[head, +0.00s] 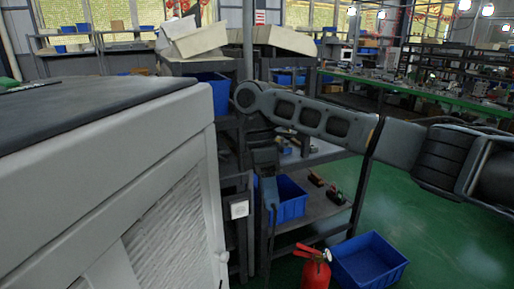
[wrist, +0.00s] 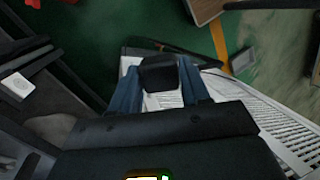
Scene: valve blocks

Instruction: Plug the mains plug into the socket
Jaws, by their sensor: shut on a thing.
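My gripper (wrist: 160,88) is shut on a black block-like piece, the mains plug (wrist: 159,73), between its two bluish fingers in the wrist view. The plug's pins cannot be made out. In the head view my gripper (head: 267,192) hangs downward at the end of my arm, and the plug there is too dark to tell apart. The white square socket (head: 239,208) is on a dark upright just left of my gripper in the head view. It also shows at the left edge of the wrist view (wrist: 18,84). The plug and socket are apart.
A large white cabinet (head: 110,170) with a dark top fills the left of the head view. A shelf rack with a blue bin (head: 291,203) stands behind my gripper. A red fire extinguisher (head: 315,270) and another blue bin (head: 368,262) are on the green floor.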

